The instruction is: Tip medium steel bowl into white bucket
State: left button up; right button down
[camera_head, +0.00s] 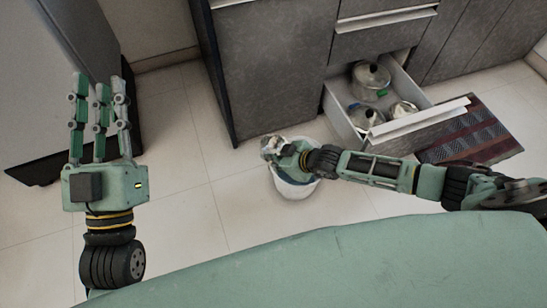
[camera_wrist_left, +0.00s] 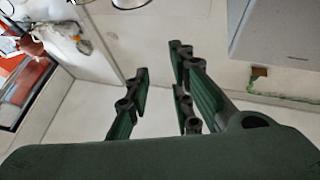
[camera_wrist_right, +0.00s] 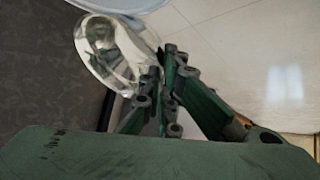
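The white bucket (camera_head: 297,190) stands on the floor in front of the cabinets. My right gripper (camera_head: 279,148) is over the bucket's far left side, partly hiding its opening. It is shut on the shiny steel bowl (camera_head: 269,144), small and partly hidden in the head view. In the right wrist view the bowl (camera_wrist_right: 108,52) is tilted, its rim between the fingers of my right gripper (camera_wrist_right: 158,90). What the bucket holds is hard to tell. My left gripper (camera_head: 100,95) is open and empty at the left, away from the bucket; its fingers (camera_wrist_left: 160,90) are apart.
An open drawer (camera_head: 345,127) holds a lidded steel pot (camera_head: 371,80) and other pots. A patterned rug (camera_head: 485,135) lies at the right. A grey cabinet (camera_head: 265,70) stands behind the bucket. Tiled floor (camera_head: 190,190) is clear between my left gripper and the bucket.

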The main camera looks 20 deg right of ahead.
jog(key=h+p, duration=0.2)
jog(key=a+f+n+g+h+p, duration=0.1)
jog(key=h+p, duration=0.1)
jog(key=shift+w, duration=0.1)
pick_arm(q)
jog(key=s+a+f+g+y, duration=0.1)
jog(key=f+g, duration=0.4)
jog(key=f, duration=0.5)
jog(key=a+f+g+y, duration=0.2)
jog(key=f+g, duration=0.4)
jog(key=f, duration=0.4)
jog(key=shift+s+a+f+n+g+y, duration=0.2)
jog(key=shift+s+n+g+y, duration=0.1)
jog(key=shift+s+y, duration=0.15)
